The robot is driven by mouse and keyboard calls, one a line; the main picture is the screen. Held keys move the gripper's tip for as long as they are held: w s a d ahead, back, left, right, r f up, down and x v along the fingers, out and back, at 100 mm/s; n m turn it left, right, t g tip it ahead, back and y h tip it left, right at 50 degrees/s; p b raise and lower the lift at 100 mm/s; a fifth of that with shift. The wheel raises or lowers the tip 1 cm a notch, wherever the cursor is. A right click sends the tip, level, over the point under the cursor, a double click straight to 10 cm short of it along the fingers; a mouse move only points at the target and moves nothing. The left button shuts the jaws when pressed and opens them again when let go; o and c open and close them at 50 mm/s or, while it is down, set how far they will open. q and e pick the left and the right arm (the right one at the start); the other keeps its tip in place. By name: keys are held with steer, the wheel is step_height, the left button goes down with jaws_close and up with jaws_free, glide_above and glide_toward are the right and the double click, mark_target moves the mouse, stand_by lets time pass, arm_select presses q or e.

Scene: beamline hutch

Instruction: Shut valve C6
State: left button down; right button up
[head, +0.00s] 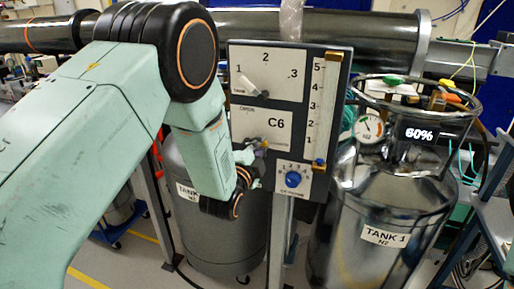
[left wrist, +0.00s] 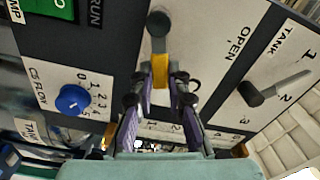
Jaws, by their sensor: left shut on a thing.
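The C6 label (head: 276,124) is on the lower white plate of the grey control panel. In the left wrist view the valve C6 handle (left wrist: 160,62) is a grey lever with a yellow grip, running from a rounded grey hub. An OPEN label (left wrist: 235,42) is printed to its right. My left gripper (head: 256,151) reaches the panel just below the C6 label. In the wrist view its two purple-padded fingers (left wrist: 160,82) are shut on the yellow grip from both sides. The fingers hide the grip's end. My right gripper is not in view.
A tank selector lever (head: 250,88) sits above C6. A blue flow knob (head: 293,179) is below it. A flow gauge (head: 323,105) stands on the right. Steel Tank 1 (head: 385,215) is right of the panel; Tank 2 (head: 215,250) is behind my left arm.

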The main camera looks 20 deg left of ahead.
arm_select(q)
steer(key=shift+f+m+b, duration=0.45)
steer(key=shift+m, duration=0.55)
steer(key=c, duration=1.3)
jaws_free()
steer(key=shift+d, duration=0.1)
steer(key=shift+s+f, duration=0.1)
steer(key=shift+s, duration=0.05)
steer(key=s, duration=1.1)
steer(key=shift+s+a, duration=0.2)
steer(key=shift+s, duration=0.2)
